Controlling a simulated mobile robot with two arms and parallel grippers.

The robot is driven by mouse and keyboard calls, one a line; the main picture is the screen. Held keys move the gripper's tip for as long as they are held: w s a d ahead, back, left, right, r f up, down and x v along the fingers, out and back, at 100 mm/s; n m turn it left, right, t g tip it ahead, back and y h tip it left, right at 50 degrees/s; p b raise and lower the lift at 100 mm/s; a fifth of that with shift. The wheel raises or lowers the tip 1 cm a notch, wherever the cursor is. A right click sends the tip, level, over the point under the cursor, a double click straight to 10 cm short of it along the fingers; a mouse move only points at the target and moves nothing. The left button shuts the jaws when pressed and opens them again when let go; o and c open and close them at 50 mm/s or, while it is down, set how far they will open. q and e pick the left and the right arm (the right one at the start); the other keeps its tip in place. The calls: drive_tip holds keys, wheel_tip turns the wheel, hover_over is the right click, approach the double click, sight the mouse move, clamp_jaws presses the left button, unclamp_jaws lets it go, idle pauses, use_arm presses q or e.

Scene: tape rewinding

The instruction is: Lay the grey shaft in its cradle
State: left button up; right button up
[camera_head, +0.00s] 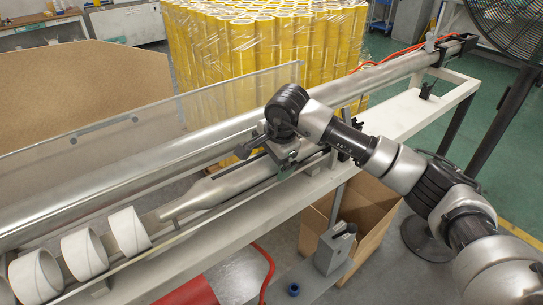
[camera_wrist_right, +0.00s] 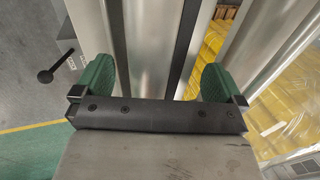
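The grey shaft (camera_head: 232,184) lies along the bench in the head view, its narrow stepped end pointing left toward the white rolls. My right gripper (camera_head: 285,163) is above its right part, and my arm hides that end. In the right wrist view, my right gripper (camera_wrist_right: 156,85) has its green pads far apart. A silver bar (camera_wrist_right: 155,40) runs between them, with gaps to both pads. Dark brackets (camera_head: 345,150) sit near the shaft's right end. I cannot tell clearly which parts form the cradle or whether the shaft rests in it. My left gripper is not in view.
A long silver roller (camera_head: 185,148) runs behind the shaft, with a clear panel (camera_head: 150,122) behind it. Several white rolls (camera_head: 129,231) stand in line at the left. Yellow rolls (camera_head: 262,45) are stacked behind. An open cardboard box (camera_head: 372,222) stands below the bench.

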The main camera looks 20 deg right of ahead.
drive_tip(key=shift+f, duration=0.25)
drive_tip(key=b+v, duration=0.1)
drive_tip(key=v, duration=1)
drive_tip(key=shift+r, duration=0.15)
